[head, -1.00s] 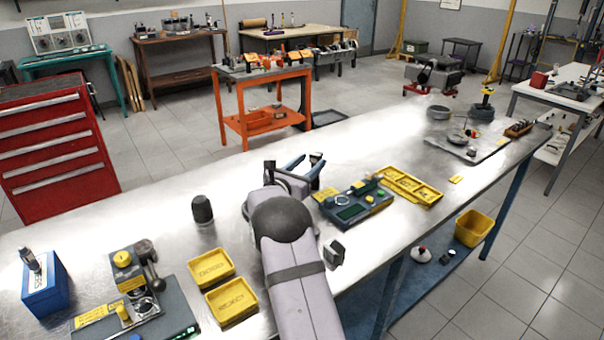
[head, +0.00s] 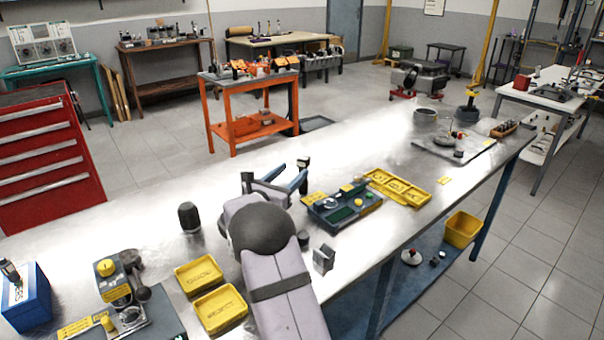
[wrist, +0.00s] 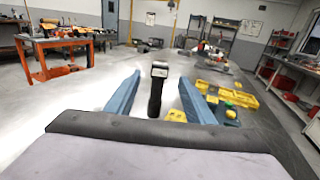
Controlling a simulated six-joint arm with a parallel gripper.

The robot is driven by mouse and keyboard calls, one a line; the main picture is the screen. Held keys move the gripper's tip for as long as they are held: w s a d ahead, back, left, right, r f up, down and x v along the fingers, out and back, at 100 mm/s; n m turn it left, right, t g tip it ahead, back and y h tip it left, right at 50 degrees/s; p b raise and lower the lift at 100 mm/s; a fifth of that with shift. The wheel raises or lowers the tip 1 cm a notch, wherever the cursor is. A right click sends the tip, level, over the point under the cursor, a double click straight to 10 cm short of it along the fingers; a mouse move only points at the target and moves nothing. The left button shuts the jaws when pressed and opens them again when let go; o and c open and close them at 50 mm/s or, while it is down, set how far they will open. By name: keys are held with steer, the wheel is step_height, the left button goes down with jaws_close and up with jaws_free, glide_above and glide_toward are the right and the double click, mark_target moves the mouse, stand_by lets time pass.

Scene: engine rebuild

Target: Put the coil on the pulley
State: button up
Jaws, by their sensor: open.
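My gripper (head: 294,170) is above the middle of the steel bench, its two blue fingers spread and nothing held between them. In the wrist view my gripper (wrist: 160,76) frames a black upright piece with a silver top (wrist: 157,87); the piece appears beyond the fingers, and I cannot tell its distance. I cannot tell for certain which parts are the coil and the pulley. A grey ring (head: 425,114) and a dark round piece with a yellow top (head: 467,112) stand at the far end. A plate with round parts (head: 480,150) lies nearer.
A dark cylinder (head: 189,217) stands left of my arm. Yellow trays (head: 199,276), a yellow-knobbed fixture (head: 112,280) and a blue box (head: 30,305) are at front left. A green-grey device (head: 343,208) and yellow tray (head: 398,187) lie right. A small grey block (head: 324,258) sits beside my arm.

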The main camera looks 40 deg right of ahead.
mark_target(301, 165)
steer(key=shift+d+f+b, duration=0.15)
steer(key=shift+d+b, duration=0.05)
steer(key=shift+b, duration=0.3)
steer(key=shift+w+d, duration=0.1)
steer(key=shift+d, duration=0.1)
steer(key=shift+w+d+p, duration=0.25)
steer(key=shift+d+p, duration=0.25)
steer(key=shift+d, duration=0.15)
steer(key=shift+f+p+x, duration=0.15)
steer(key=shift+p+x, duration=0.4)
steer(key=shift+x, duration=0.85)
steer(key=shift+f+p+x, duration=0.1)
steer(key=shift+p+x, duration=0.4)
steer(key=shift+x, duration=0.85)
steer(key=shift+w, duration=0.15)
steer(key=shift+c, duration=0.5)
jaws_close()
steer(key=shift+r, duration=0.15)
